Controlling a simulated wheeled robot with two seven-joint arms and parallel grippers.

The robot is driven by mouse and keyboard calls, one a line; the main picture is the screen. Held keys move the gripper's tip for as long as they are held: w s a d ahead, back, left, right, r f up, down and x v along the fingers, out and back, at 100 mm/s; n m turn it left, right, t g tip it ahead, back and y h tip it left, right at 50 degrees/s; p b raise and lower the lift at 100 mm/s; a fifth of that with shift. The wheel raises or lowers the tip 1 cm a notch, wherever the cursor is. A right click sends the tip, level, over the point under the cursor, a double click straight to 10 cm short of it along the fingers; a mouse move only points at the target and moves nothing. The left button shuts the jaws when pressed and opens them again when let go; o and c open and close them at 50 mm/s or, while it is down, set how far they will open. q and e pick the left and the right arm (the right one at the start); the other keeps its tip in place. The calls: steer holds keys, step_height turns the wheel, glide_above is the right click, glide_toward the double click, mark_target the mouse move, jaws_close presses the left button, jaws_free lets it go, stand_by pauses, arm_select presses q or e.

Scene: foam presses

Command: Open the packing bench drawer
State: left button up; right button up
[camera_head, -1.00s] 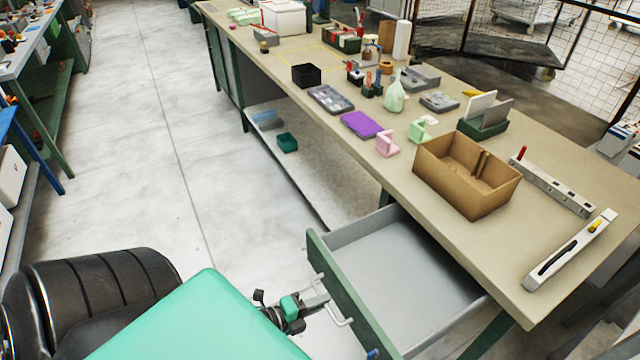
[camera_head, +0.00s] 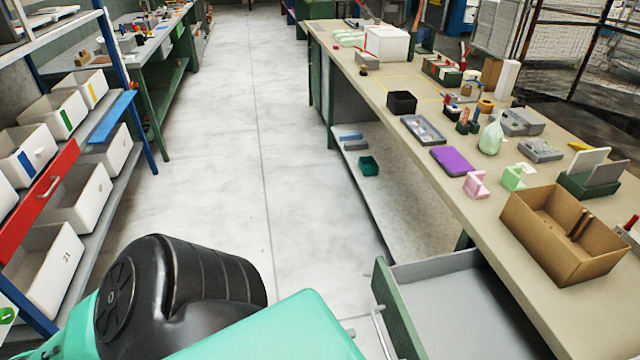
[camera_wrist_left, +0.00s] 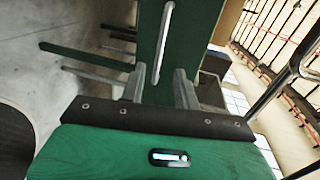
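The packing bench drawer stands pulled out, with its grey inside (camera_head: 465,305) and green front (camera_head: 396,310) at the lower right of the head view. Its pale bar handle (camera_head: 379,332) is on the front, partly cut off by the picture's edge. In the left wrist view the green front (camera_wrist_left: 200,45) and handle (camera_wrist_left: 163,45) lie ahead of my left gripper (camera_wrist_left: 160,70). Its two grey fingers are apart, one to each side of the handle's lower end. I cannot tell whether they touch it. In the head view my green arm hides most of this gripper. My right gripper is not in view.
The bench top (camera_head: 440,190) carries a cardboard box (camera_head: 545,245), a purple pad (camera_head: 451,160) and several small things. A lower shelf (camera_head: 385,200) holds a teal bin (camera_head: 368,166). A rack with white bins (camera_head: 75,205) stands left. The floor (camera_head: 215,190) between is clear.

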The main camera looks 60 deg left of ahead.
arm_select(q)
steer(key=shift+v, duration=2.6)
